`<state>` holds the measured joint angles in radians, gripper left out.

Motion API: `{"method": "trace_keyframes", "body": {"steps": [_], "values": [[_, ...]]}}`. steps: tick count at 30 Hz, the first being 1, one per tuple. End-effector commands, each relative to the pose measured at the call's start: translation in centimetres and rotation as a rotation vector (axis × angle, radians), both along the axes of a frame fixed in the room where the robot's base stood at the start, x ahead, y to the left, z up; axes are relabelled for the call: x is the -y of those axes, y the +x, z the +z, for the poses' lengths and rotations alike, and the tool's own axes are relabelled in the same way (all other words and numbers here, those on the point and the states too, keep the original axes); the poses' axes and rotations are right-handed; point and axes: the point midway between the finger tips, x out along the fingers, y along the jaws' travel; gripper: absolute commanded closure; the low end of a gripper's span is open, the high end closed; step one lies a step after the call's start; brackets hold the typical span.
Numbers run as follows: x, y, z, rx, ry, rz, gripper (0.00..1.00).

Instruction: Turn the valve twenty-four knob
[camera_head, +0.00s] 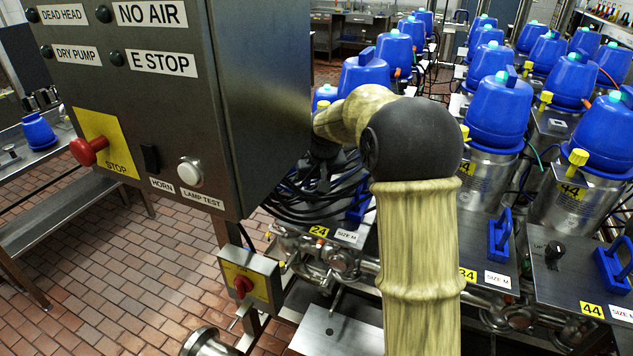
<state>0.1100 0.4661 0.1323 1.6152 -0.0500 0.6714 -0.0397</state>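The yellow label reading 24 (319,231) is on the front edge of a metal panel near the picture's centre, beside a "SIZE M" label. A blue handle (359,204) stands on that panel, partly behind my arm. I cannot make out the valve twenty-four knob; dark hoses, the grey cabinet and my arm cover much of that area. My gripper (322,168) is a dark shape at the end of my tan arm, above the 24 panel and just right of the cabinet. Its fingers blend into the dark hoses, so its opening and any contact are unclear.
A large grey control cabinet (265,90) with a red stop button (88,151) fills the left, close to my gripper. A small box with a red knob (242,286) sits below. Panels 34 (467,274) and 44 (591,310) and rows of blue-topped pumps (500,110) stand right.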

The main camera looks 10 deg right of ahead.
Motion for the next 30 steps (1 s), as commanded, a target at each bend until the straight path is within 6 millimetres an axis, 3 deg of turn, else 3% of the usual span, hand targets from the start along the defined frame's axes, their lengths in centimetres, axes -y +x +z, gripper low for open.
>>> {"method": "trace_keyframes", "body": {"steps": [1, 3, 12, 17, 30], "values": [[-0.1, 0.1, 0.1, 0.002, 0.001, 0.001, 0.56], [0.0, 0.0, 0.1, 0.002, 0.001, 0.001, 0.46], [0.0, 0.0, 0.1, 0.0, 0.0, 0.001, 0.46], [0.1, -0.4, 1.2, 0.003, -0.001, 0.0, 0.46], [0.3, -3.6, 8.8, 0.005, 0.0, 0.0, 0.46]]}}
